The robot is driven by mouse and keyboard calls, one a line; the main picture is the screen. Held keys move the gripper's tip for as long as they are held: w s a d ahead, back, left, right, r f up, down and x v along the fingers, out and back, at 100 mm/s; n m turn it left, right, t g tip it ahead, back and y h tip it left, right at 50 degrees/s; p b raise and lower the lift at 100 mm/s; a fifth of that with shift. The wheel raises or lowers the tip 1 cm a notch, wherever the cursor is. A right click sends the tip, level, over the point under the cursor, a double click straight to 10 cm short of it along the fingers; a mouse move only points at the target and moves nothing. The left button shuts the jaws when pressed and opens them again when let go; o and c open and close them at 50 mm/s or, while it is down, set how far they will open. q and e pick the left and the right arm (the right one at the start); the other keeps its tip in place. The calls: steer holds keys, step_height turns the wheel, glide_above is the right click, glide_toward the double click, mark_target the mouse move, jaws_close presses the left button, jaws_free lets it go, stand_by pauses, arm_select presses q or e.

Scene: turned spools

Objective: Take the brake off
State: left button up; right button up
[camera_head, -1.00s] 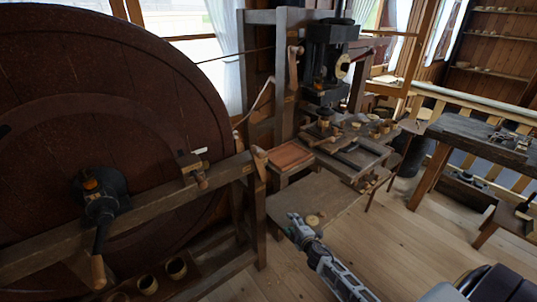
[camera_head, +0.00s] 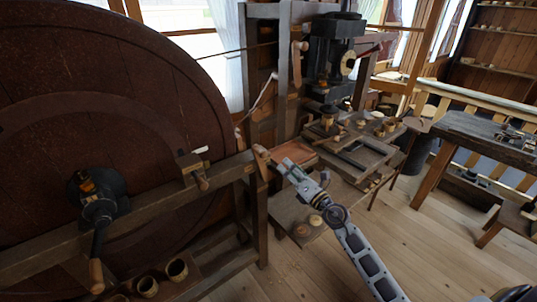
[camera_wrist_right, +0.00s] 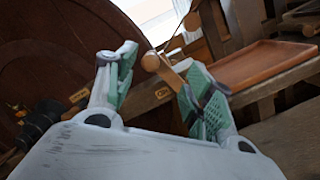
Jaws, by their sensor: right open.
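A wooden lever with a rounded end (camera_head: 261,155) stands at the end of the beam beside the big wheel (camera_head: 60,60); I take it for the brake handle. My right gripper (camera_head: 278,165) is open just to its right. In the right wrist view the lever's round knob (camera_wrist_right: 151,61) shows between the two spread green-padded fingers (camera_wrist_right: 163,75), with its shaft running behind the right finger. I cannot tell whether a finger touches it. A wooden block with a peg (camera_head: 191,168) sits on the beam near the wheel's rim. My left gripper is not in view.
The wheel's black hub with a crank handle (camera_head: 97,275) is at the left. A reddish tray (camera_head: 297,155) lies just behind my right gripper. A machine with a cluttered bench (camera_head: 350,140) stands beyond. Cups (camera_head: 176,269) sit low by the frame.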

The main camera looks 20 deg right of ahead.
mark_target(265, 156)
steer(key=shift+s+a+n+g+y, duration=0.15)
steer(key=shift+a+n+g, duration=0.15)
steer(key=shift+n, duration=0.85)
steer(key=shift+s+a+n+g+y, duration=0.1)
steer(key=shift+s+a+n+g, duration=0.2)
steer(key=shift+n, duration=0.9)
steer(key=shift+s+a+n+g+y, duration=0.15)
steer(key=shift+a+n+g, duration=0.2)
steer(key=shift+n, duration=0.8)
steer(key=shift+w, duration=0.2)
steer(key=shift+p+x, duration=0.5)
steer(key=shift+x, duration=6.35)
jaws_close()
